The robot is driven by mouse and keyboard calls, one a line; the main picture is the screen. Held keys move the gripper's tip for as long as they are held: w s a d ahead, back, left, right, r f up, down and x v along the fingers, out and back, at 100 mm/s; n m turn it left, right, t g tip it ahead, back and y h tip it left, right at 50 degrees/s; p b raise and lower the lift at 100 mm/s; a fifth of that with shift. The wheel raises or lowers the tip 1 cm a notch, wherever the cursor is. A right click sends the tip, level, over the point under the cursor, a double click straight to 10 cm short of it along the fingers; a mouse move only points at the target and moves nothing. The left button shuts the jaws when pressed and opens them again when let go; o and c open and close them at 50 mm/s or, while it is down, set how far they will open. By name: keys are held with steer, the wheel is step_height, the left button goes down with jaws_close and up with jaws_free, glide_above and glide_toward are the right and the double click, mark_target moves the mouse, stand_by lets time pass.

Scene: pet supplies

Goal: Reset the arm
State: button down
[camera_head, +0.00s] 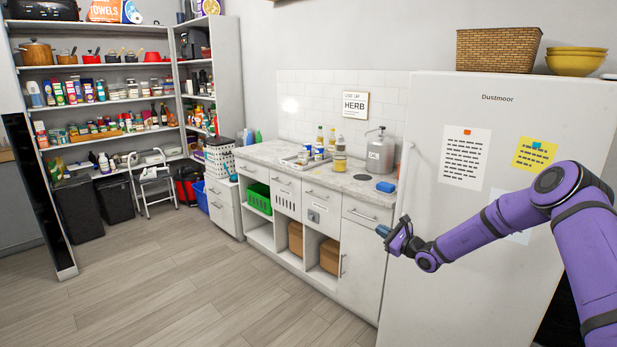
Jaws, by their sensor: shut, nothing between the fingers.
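My arm (490,225) is purple with dark joints and comes in from the right edge, bent at the elbow. It passes in front of the white fridge (425,135). My gripper (383,232) is at the arm's left end, in front of the cabinet and the fridge's left edge. It is small in the picture, shut, and holds nothing. It appears apart from the surfaces behind it.
A counter (345,183) holds a tray of jars, a metal dispenser (380,150) and a blue sponge-like item (386,187). Stocked shelves (105,101), bins and a step stool (150,182) stand at left. The wooden floor (180,290) is clear.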

steer(key=s+a+r+n+g+y, duration=0.1)
steer(key=s+a+r+n+g, duration=0.35)
steer(key=r, duration=0.25)
steer(key=s+a+r+n+g+y, duration=0.1)
steer(key=s+a+r+n+g, duration=0.25)
steer(key=s+r+n, duration=0.35)
steer(key=s+a+r+n+g+h, duration=0.1)
steer(key=s+r+n+g+h, duration=0.35)
steer(key=s+r, duration=0.65)
steer(key=s+d+r+n+t+h, duration=0.1)
steer(key=s+d+r+n+h, duration=0.1)
steer(key=s, duration=1)
steer(key=s+d+r+n+t+h, duration=0.1)
steer(key=s+d+r+n+h, duration=0.1)
steer(key=s+d, duration=0.5)
steer(key=s+d+r+n+t+h, duration=0.1)
steer(key=s+d+r+h, duration=0.3)
steer(key=s, duration=1.2)
steer(key=shift+s+d+n+t+h, duration=0.35)
steer(key=shift+d+n+h, duration=0.15)
steer(key=shift+n+h, duration=0.45)
steer(key=shift+r, duration=0.1)
